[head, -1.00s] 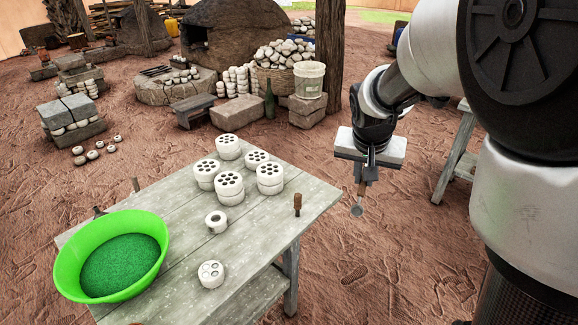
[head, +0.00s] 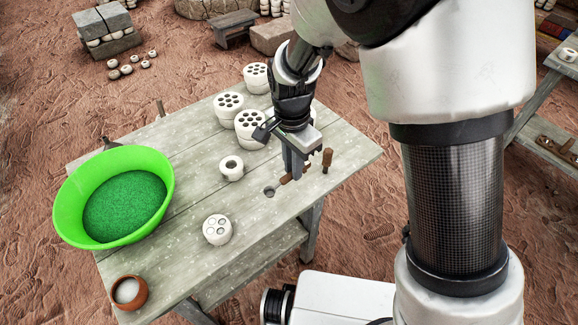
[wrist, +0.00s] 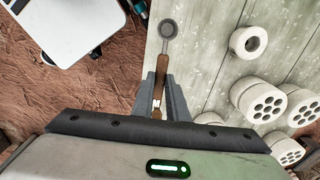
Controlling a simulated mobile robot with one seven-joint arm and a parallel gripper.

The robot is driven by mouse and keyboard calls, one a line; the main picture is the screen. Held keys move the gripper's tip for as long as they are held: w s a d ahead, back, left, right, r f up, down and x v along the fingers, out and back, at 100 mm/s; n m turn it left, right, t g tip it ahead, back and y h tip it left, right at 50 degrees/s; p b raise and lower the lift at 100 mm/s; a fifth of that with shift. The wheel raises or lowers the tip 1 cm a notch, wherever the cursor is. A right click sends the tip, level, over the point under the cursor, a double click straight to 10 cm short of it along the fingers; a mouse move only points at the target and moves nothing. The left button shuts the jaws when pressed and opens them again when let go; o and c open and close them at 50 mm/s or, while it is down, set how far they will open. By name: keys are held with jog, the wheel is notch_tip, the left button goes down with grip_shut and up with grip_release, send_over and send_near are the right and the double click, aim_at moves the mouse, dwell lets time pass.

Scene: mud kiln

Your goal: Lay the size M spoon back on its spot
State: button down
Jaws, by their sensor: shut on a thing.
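My gripper (head: 295,172) is shut on the wooden handle of a spoon. The spoon (head: 269,192) is over the right part of the grey table (head: 335,190), its round grey bowl pointing left and towards the front. In the wrist view the spoon (wrist: 168,30) reaches up from between the fingers (wrist: 160,92), over the table's edge strip. I cannot tell whether the bowl touches the wood. The size mark and the spoon's spot cannot be made out.
A green basin (head: 115,197) and brown pot (head: 129,292) stand left.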

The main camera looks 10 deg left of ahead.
aim_at(288, 175)
jog(key=shift+s+a+f, duration=0.65)
jog(key=shift+f, duration=0.1)
jog(key=shift+w+f+b, duration=0.1)
jog(key=shift+f+b, duration=3.25)
jog(key=shift+f, duration=0.75)
jog(key=shift+f, duration=0.2)
jog(key=c, duration=1.1)
grip_release()
jog(key=shift+r, duration=0.1)
jog(key=shift+r+p, duration=2.65)
jog(key=shift+r, duration=0.3)
